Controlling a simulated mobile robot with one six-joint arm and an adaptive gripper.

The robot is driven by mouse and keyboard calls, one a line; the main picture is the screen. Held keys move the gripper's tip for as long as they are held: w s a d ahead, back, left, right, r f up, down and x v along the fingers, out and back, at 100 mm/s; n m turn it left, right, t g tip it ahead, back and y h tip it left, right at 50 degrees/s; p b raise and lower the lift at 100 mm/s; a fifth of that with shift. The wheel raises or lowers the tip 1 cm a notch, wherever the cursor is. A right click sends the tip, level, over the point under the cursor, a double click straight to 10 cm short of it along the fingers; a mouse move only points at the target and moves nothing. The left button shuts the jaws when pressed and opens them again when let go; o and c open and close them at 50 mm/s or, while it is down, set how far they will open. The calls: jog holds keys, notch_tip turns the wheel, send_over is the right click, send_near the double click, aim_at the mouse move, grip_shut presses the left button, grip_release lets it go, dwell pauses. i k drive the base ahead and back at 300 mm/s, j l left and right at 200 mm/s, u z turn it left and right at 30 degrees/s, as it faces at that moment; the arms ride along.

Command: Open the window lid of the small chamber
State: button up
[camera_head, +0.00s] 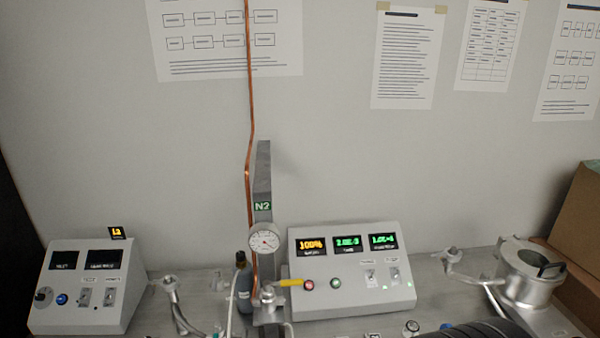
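The small chamber (526,292) is a shiny metal cylinder at the right end of the bench. My gripper is not in view.
A grey control box with lit displays (352,292) stands mid-bench, beside a gauge (264,241) and a copper line. Cardboard boxes (577,222) are at the right. A dark ribbed shape (485,331) fills the bottom edge.

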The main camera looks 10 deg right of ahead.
aim_at(556, 271)
jog(key=z, duration=1.75)
jog(key=i+l+u, duration=0.5)
jog(key=i+l, duration=0.25)
